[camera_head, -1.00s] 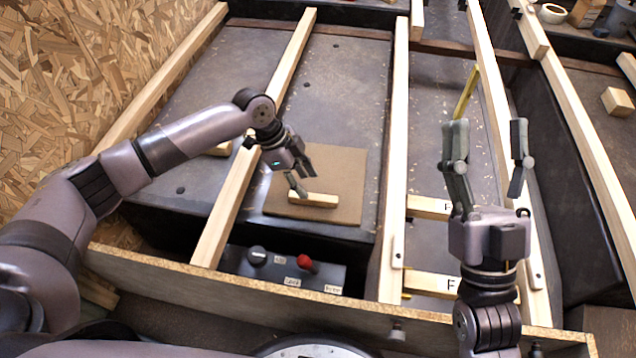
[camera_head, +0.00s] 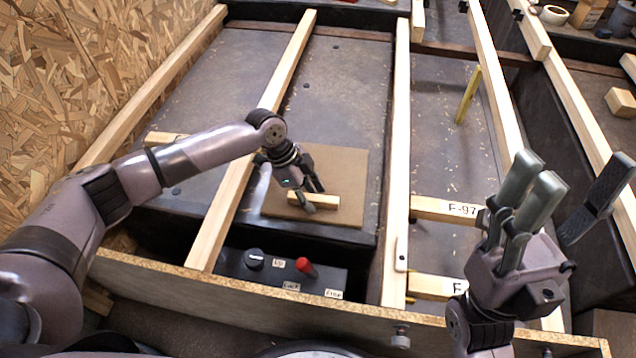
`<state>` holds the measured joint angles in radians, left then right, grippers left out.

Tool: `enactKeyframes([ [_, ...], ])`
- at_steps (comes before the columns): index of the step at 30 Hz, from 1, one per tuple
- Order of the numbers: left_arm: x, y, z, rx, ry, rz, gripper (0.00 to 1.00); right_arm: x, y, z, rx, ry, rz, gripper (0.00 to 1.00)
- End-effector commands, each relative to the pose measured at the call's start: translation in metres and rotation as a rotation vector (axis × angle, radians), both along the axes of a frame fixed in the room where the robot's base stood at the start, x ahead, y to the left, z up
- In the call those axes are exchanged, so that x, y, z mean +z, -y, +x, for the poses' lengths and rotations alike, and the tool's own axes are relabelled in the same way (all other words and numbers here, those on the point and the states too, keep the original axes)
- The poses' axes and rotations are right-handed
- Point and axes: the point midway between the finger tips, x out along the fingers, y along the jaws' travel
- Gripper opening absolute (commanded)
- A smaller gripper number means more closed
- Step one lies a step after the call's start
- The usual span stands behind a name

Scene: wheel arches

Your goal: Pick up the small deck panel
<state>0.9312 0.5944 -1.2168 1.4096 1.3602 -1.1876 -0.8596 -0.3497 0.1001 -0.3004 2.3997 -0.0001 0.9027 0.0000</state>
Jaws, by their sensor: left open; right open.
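A square brown panel (camera_head: 348,170), which looks like the small deck panel, lies flat on the dark deck between two long timber rails. A short pale wood block (camera_head: 326,203) lies on its front part. My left gripper (camera_head: 312,195) reaches in from the left and points down at the block. It is open, with its fingers at the block's upper edge; I cannot tell whether they touch it. The gripper and fingers cover part of the panel and block. My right gripper (camera_head: 565,205) is open and empty, raised at the right, apart from the panel.
A control box with a red knob (camera_head: 306,266) and a black knob (camera_head: 254,258) stands in front of the panel. Short labelled timber pieces (camera_head: 440,209) and a yellow strip (camera_head: 468,96) lie in the right bay. The deck behind the panel is clear.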

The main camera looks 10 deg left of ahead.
Motion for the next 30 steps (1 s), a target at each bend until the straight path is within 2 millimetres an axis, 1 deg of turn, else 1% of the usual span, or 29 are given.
enactKeyframes([
  [4, 0.0007, -0.0001, 0.0002, 0.0, 0.0, 0.0, 0.42, 0.0006, 0.0, 0.0001, 0.0, -0.001, 0.0, 0.56],
  [5, 0.0007, -0.0001, 0.0002, 0.0, 0.0, 0.0, 0.4, 0.0006, -0.0001, 0.0002, 0.0, -0.001, 0.0, 0.56],
  [23, 0.0007, -0.0003, 0.0001, 0.0, 0.0, 0.0, 0.0, 0.0004, -0.0003, 0.0005, 0.0, -0.003, -0.001, 0.56],
  [30, 0.0007, -0.0004, 0.0, 0.001, 0.0, 0.0, 0.0, 0.0004, -0.0003, 0.0005, 0.0, -0.003, -0.001, 0.56],
])
